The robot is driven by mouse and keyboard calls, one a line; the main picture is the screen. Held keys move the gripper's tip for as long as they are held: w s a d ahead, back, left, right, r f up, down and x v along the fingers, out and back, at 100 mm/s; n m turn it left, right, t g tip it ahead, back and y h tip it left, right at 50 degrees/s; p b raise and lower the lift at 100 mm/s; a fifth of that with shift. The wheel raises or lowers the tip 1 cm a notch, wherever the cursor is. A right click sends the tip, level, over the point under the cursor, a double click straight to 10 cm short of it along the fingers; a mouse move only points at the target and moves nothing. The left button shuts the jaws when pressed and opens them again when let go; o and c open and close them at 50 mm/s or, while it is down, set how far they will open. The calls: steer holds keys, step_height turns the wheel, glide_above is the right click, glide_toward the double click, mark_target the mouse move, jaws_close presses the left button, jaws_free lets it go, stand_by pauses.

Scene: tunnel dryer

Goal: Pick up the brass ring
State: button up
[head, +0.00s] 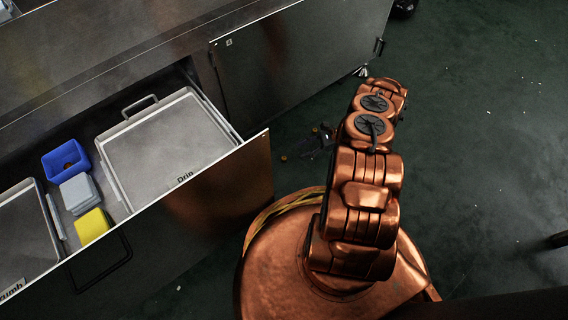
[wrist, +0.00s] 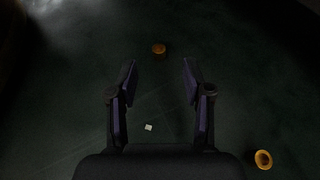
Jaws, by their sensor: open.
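My gripper (wrist: 159,72) is open and empty, pointing down over the dark green floor. A small brass-coloured round piece (wrist: 158,48) lies on the floor just beyond the fingertips, centred between them in the wrist view. A second brass-coloured piece (wrist: 263,159) with a darker centre, ring-like, lies at the lower right of the wrist view, outside the fingers. I cannot tell for sure which is the brass ring. In the head view my gripper (head: 320,143) is small and dark, partly hidden by my arm, with a yellowish piece (head: 284,157) on its left.
A small white chip (wrist: 148,127) lies on the floor between the finger bases. An open drawer (head: 262,141) at left holds a tray (head: 160,150), a blue bin (head: 50,168), a grey block (head: 78,192) and a yellow block (head: 92,226). Floor to the right is mostly clear.

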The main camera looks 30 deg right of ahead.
mark_target(285, 158)
steer(key=shift+s+f, duration=0.1)
steer(key=shift+f, duration=0.4)
steer(key=shift+a+f, duration=0.1)
steer(key=shift+f, duration=0.05)
steer(key=shift+b+x, duration=2.25)
steer(key=shift+x, duration=1.05)
steer(key=shift+a, duration=0.35)
steer(key=shift+c, duration=0.3)
jaws_close()
